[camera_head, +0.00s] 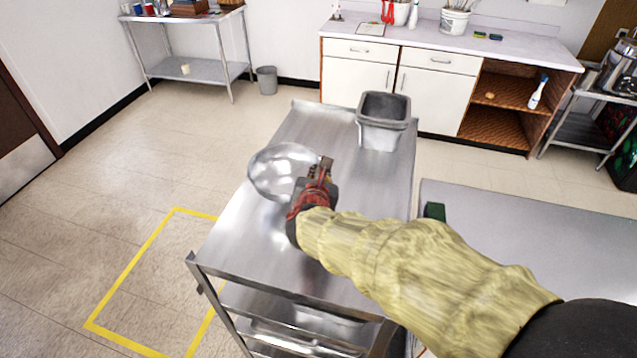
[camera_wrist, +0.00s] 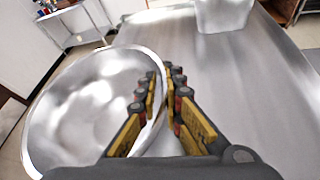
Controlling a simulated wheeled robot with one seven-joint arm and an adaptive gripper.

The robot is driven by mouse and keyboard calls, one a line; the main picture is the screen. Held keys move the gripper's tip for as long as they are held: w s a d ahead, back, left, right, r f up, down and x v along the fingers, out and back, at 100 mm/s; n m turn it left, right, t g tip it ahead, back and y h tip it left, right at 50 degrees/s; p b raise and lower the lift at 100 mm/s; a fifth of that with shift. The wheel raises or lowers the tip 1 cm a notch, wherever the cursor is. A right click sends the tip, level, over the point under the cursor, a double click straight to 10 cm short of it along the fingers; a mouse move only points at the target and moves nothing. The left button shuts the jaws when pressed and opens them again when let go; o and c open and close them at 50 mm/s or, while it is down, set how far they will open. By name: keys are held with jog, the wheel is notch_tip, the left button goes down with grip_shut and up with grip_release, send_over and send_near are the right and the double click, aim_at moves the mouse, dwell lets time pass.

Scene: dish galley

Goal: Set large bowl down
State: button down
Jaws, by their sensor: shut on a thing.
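The large bowl (camera_head: 275,172) is shiny metal and sits at the left side of the steel cart top (camera_head: 245,232) in the head view. My gripper (camera_head: 323,166) is at the bowl's right rim, with my arm reaching in from the lower right. In the wrist view the bowl (camera_wrist: 85,110) fills the left half, open side facing the camera and somewhat tilted. My gripper's fingers (camera_wrist: 164,92) are shut on its rim, one on each side of the wall. I cannot tell whether the bowl's underside touches the cart top.
A deep grey metal pan (camera_head: 383,122) stands at the cart's far right corner. The cart top is bare in front of the bowl. Another steel surface (camera_head: 540,235) lies to the right, with a small green thing (camera_head: 434,211) at its edge. Yellow tape (camera_head: 135,268) marks the floor at left.

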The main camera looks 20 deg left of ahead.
jog(key=shift+w+a+f+b, duration=0.1)
jog(key=shift+f+b, duration=0.1)
jog(key=shift+f, duration=0.7)
jog(key=shift+w+a+f+b, duration=0.1)
jog(key=shift+f+b, duration=0.1)
jog(key=shift+f, duration=0.7)
jog(key=shift+f, duration=0.2)
jog(key=c, duration=2.1)
grip_release()
jog(key=shift+o, duration=0.9)
jog(key=shift+r, duration=0.1)
jog(key=shift+s+r, duration=0.15)
jog(key=shift+r, duration=0.05)
jog(key=p+v, duration=0.1)
jog(key=v, duration=1)
jog(key=shift+s+d+p, duration=0.2)
jog(key=shift+s+p, duration=0.2)
